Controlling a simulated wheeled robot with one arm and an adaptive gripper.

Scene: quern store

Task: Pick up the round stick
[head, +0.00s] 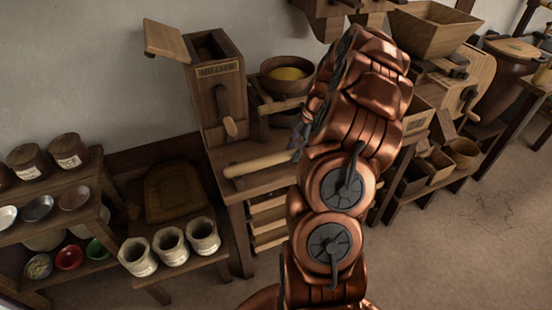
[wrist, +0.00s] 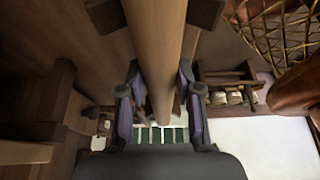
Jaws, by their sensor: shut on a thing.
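The round stick (head: 258,165) is a pale wooden rod, seen in the head view over the small wooden table, left of my arm. In the wrist view the stick (wrist: 157,50) runs from the top edge down between my fingers. My gripper (wrist: 158,103) is shut on it, with a dark finger on each side. In the head view my gripper (head: 299,135) is partly hidden by my copper arm, and the stick's right end is hidden there. I cannot tell whether the stick touches the tabletop.
A tall wooden box with an open lid (head: 217,95) stands just behind the stick. A bowl of yellow grain (head: 287,78) sits to its right. Three pale pots (head: 171,247) stand on a low bench at left. Wooden machines (head: 462,80) stand at right. Open floor (head: 450,235) lies at front right.

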